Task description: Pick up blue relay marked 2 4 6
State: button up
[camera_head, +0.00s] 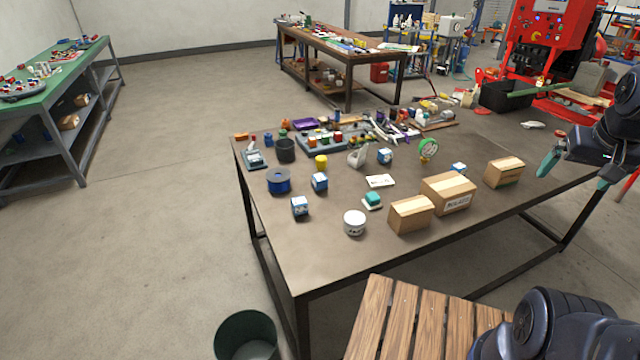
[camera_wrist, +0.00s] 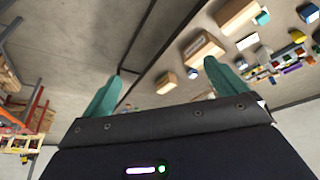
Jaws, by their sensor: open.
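Several small blue-and-white relay blocks stand on the dark table (camera_head: 300,262). One relay (camera_head: 299,207) is near the left front, and another (camera_head: 319,182) is just behind it. A third relay (camera_head: 385,156) is farther back, and a fourth (camera_head: 459,169) sits behind the cardboard boxes. The marks are too small to read, so I cannot tell which is 2 4 6. In the wrist view a blue-white block (camera_wrist: 192,74) shows between boxes. My gripper (camera_head: 572,178) is open and empty above the table's right end; its teal fingers are spread in the wrist view (camera_wrist: 164,72).
Cardboard boxes (camera_head: 448,193) stand along the front right. Clutter and a parts tray (camera_head: 318,148) fill the back. A slatted wooden surface (camera_head: 400,325) lies in front.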

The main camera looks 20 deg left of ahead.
jog(key=c, duration=0.4)
jog(key=shift+w, duration=0.1)
jog(key=shift+c, duration=0.2)
